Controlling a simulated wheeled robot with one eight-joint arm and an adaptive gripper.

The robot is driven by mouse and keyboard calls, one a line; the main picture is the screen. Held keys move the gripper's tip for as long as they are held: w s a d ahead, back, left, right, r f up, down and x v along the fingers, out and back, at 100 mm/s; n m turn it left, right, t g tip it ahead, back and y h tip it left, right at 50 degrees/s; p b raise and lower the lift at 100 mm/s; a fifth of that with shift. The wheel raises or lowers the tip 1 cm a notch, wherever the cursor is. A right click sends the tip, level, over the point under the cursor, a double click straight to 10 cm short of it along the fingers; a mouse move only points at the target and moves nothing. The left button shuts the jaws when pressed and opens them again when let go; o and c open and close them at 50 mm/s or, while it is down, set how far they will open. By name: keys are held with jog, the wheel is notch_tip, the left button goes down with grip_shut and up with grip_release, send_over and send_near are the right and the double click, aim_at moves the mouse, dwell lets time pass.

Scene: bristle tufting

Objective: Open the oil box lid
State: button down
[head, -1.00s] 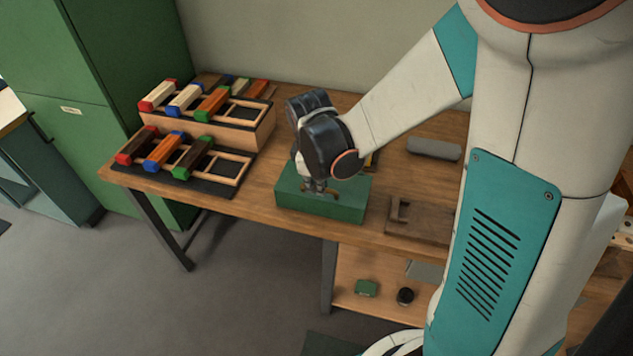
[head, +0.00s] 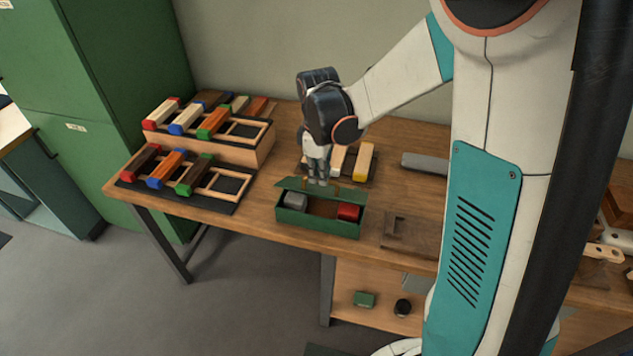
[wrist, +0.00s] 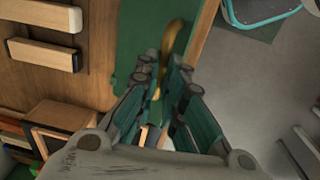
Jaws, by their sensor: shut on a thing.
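The green oil box (head: 318,226) stands on the wooden table, and its front wall faces me. Its lid (head: 294,184) is raised along the back side, so the inside shows. A grey block (head: 296,201) lies at the left in the box and a red block (head: 348,211) at the right. My gripper (head: 319,181) is above the lid, shut on its brass handle. In the wrist view the curved brass handle (wrist: 172,45) runs between the fingers of my gripper (wrist: 165,80), with the green lid (wrist: 135,40) behind it.
Racks with coloured-ended blocks (head: 187,172) stand at the table's left. Pale blocks (head: 363,160) lie behind the box. A wooden fixture (head: 408,233) and a grey bar (head: 424,163) lie to the right. A green cabinet (head: 100,100) stands at the left.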

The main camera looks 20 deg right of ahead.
jog(key=w+d+g+y, duration=0.3)
jog(key=w+d+g, duration=0.1)
jog(key=w+d, duration=0.4)
jog(key=shift+w+g, duration=0.3)
jog(key=shift+w, duration=0.65)
jog(key=shift+a, duration=0.1)
jog(key=c, duration=1.9)
grip_release()
jog(key=shift+o, duration=1.2)
jog(key=shift+w+f+y, duration=0.25)
jog(key=shift+w+y, duration=0.05)
jog(key=shift+w, duration=0.1)
jog(key=v, duration=1.2)
jog(key=shift+s+r+p, duration=0.25)
jog(key=shift+r+p, duration=0.15)
jog(key=shift+r, duration=0.05)
